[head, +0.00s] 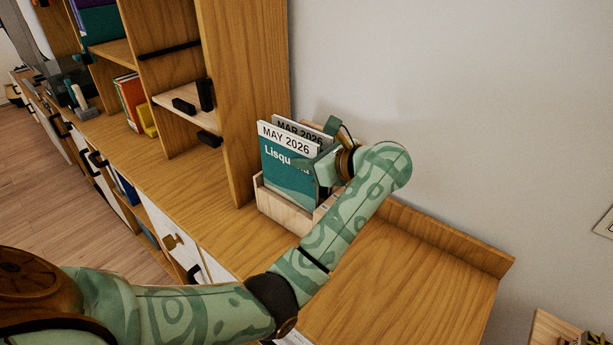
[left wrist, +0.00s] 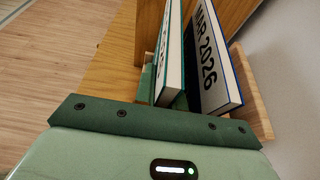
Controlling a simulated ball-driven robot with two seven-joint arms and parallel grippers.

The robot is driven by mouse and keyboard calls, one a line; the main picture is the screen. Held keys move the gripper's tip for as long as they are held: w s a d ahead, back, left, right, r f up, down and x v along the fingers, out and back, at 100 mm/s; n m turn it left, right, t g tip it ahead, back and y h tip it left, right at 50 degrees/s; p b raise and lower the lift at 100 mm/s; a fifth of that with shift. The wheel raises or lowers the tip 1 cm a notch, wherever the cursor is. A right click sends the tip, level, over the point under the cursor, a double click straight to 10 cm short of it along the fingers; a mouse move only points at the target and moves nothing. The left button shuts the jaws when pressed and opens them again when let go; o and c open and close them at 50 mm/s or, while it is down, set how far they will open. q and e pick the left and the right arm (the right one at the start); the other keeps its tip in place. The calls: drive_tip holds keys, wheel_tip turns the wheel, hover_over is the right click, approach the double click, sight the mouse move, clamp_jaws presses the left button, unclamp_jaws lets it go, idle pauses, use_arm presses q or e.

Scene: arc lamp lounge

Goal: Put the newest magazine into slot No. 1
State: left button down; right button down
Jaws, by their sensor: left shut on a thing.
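A teal magazine marked MAY 2026 (head: 284,168) stands upright in a light wooden holder (head: 283,213) on the cabinet top. Its lower edge is hidden behind the holder's wall, so I cannot tell whether it rests on the bottom. The magazine marked MAR 2026 (head: 300,131) stands right behind it and also shows in the left wrist view (left wrist: 212,60). My left gripper (head: 325,168) is shut on the MAY 2026 magazine at its right edge; its fingers show on either side of it in the left wrist view. No slot number is readable. My right gripper is out of view.
A tall wooden shelf unit (head: 243,90) rises close to the holder's left. The bare cabinet top (head: 400,275) to the right is clear, with a low raised rim (head: 440,235) along the wall. Orange books (head: 130,98) stand in the shelves.

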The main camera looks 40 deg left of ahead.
sight(306, 175)
use_arm(q)
wheel_tip(306, 175, down, 4)
drive_tip(key=shift+r+b, duration=0.1)
drive_tip(key=shift+b, duration=0.25)
drive_tip(key=shift+r, duration=0.1)
drive_tip(key=c, duration=1.5)
unclamp_jaws()
drive_tip(key=shift+f, duration=0.2)
drive_tip(key=shift+r, duration=0.1)
